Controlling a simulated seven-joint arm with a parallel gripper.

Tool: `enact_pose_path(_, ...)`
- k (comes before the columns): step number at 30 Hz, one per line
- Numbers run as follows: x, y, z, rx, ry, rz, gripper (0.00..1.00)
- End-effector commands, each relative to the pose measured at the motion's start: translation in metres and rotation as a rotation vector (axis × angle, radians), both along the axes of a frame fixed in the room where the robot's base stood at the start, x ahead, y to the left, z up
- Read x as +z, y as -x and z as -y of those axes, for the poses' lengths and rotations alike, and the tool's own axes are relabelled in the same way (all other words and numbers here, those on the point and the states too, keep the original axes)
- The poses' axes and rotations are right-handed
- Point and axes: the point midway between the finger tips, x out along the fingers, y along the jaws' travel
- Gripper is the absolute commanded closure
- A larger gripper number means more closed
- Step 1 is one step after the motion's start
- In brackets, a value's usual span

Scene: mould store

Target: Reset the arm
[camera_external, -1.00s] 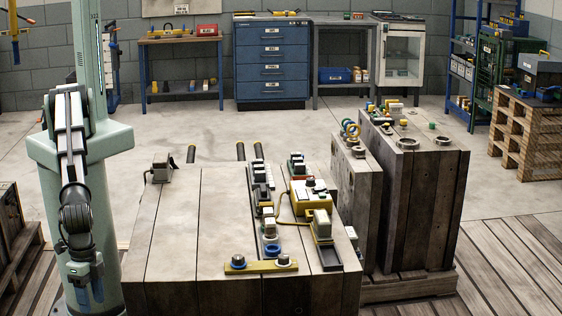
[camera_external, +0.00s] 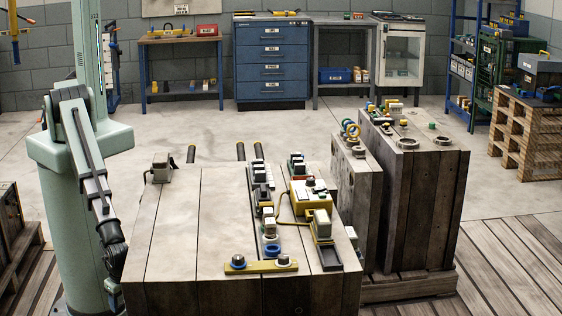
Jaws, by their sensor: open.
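My arm reaches down in front of the pale green column at the left, with its end low beside the left front corner of the wooden block table (camera_external: 165,235). My gripper (camera_external: 115,290) is at the lower end of the arm, small and dark, partly hard to make out against the column and the table side. It is open, and nothing shows between its fingers.
On the table's right half stand a yellow box (camera_external: 312,192), a yellow bar with two knobs (camera_external: 260,266) and a dark tray (camera_external: 327,258). A small grey device (camera_external: 161,167) sits at the back left corner. Taller wooden blocks (camera_external: 425,200) stand to the right.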

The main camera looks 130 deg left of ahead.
Motion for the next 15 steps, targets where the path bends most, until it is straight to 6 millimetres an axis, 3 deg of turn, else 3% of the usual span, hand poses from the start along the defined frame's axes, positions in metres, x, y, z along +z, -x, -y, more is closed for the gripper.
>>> enact_pose_path(1, -0.006, 0.020, -0.017, 0.006, -0.002, -0.023, 0.45)
enact_pose_path(9, -0.030, 0.107, -0.083, 0.011, 0.002, -0.135, 0.45)
enact_pose_path(15, -0.032, 0.180, -0.128, -0.015, 0.014, -0.241, 0.45)
